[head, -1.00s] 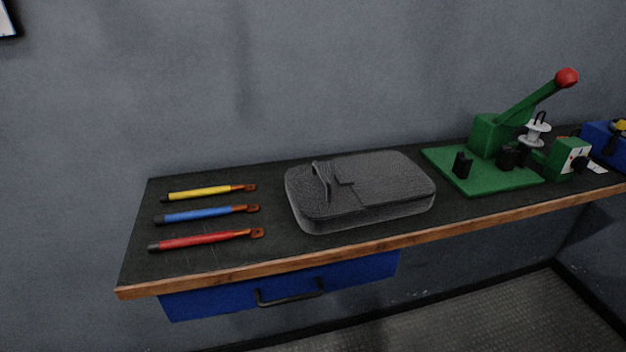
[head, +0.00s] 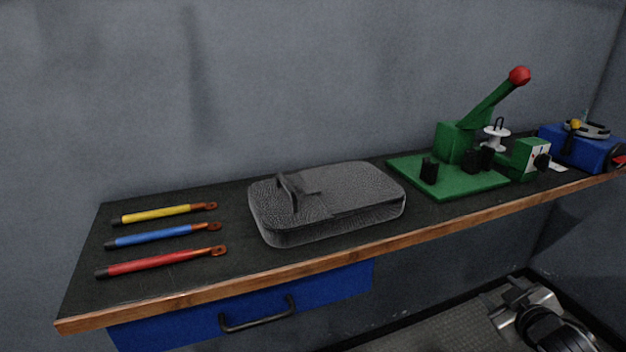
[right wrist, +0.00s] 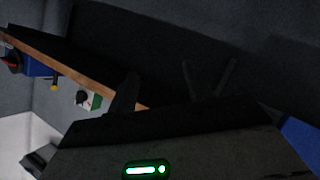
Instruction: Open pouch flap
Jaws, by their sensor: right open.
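The grey fabric pouch (head: 340,205) lies flat on the dark bench top, near the middle in the head view. Its flap (head: 305,182) lies on the top face, and a strap-like loop (head: 287,192) stands up near its left end. My right gripper (head: 512,292) shows at the lower right of the head view, low in front of the bench and well apart from the pouch. In the dark right wrist view its fingers (right wrist: 165,85) stand apart with nothing seen between them. My left gripper is not in view.
Yellow, blue and red cables (head: 150,236) with copper lugs lie left of the pouch. A green press (head: 455,175) with a red-knobbed lever and a blue box (head: 580,150) stand to the right. The bench's wooden front edge (head: 250,280) has a blue drawer (head: 330,295) below.

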